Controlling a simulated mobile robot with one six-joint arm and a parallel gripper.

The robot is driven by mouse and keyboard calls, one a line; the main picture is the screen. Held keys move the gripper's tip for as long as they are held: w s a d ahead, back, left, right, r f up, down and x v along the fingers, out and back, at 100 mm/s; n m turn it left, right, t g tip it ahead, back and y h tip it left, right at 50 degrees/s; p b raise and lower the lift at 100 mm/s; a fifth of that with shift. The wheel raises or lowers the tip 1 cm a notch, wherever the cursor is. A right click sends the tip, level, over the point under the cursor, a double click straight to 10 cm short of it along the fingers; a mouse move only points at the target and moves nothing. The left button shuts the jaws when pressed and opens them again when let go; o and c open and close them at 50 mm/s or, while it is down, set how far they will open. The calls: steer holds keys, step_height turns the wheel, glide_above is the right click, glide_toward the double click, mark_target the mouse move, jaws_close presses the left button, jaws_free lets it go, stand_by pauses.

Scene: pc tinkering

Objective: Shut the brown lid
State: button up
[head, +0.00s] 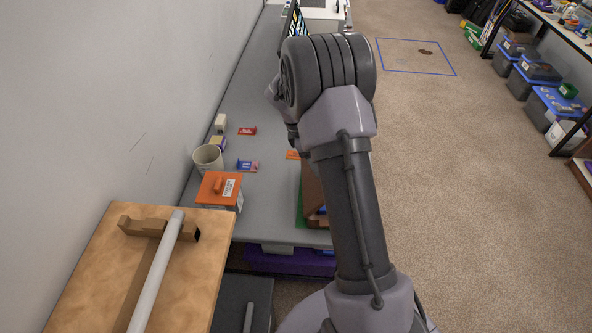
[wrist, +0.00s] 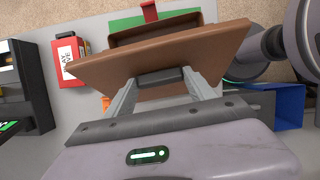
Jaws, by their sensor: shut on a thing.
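The brown lid (wrist: 205,50) fills the upper middle of the wrist view, tilted, with a dark handle (wrist: 160,77) on its near face. My gripper (wrist: 163,82) has its two grey fingers at either end of this handle and is shut on it. Beyond the lid's far edge, the brown box (wrist: 118,40) shows a dark opening, so the lid stands apart from that side. The box sits on a green mat (wrist: 125,23). In the head view, a brown part (head: 312,190) shows beside my arm, which hides the gripper and most of the box.
On the grey table (head: 240,90) stand an orange-topped box (head: 212,190), a cup (head: 207,157) and small coloured pieces. The wrist view shows a red box (wrist: 68,52) at left and a blue container (wrist: 290,105) at right. A wooden cabinet (head: 100,260) stands at the near left.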

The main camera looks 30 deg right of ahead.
steer(key=shift+d, duration=0.1)
steer(key=shift+s+d+f+y, duration=0.2)
steer(key=shift+s+d+f, duration=0.1)
steer(key=shift+d, duration=0.2)
steer(key=shift+s+d+f+y, duration=0.2)
steer(key=shift+s+d, duration=0.05)
steer(key=shift+d, duration=0.2)
steer(key=shift+s+d+f, duration=0.25)
steer(key=shift+d, duration=0.15)
steer(key=shift+s+d+f+t+y, duration=0.3)
steer(key=shift+d+f, duration=0.1)
steer(key=shift+d, duration=0.15)
steer(key=shift+s+d+f+y+p, duration=0.3)
steer(key=shift+s+d+f+p, duration=0.05)
steer(key=shift+d+f, duration=0.45)
steer(key=shift+f, duration=0.1)
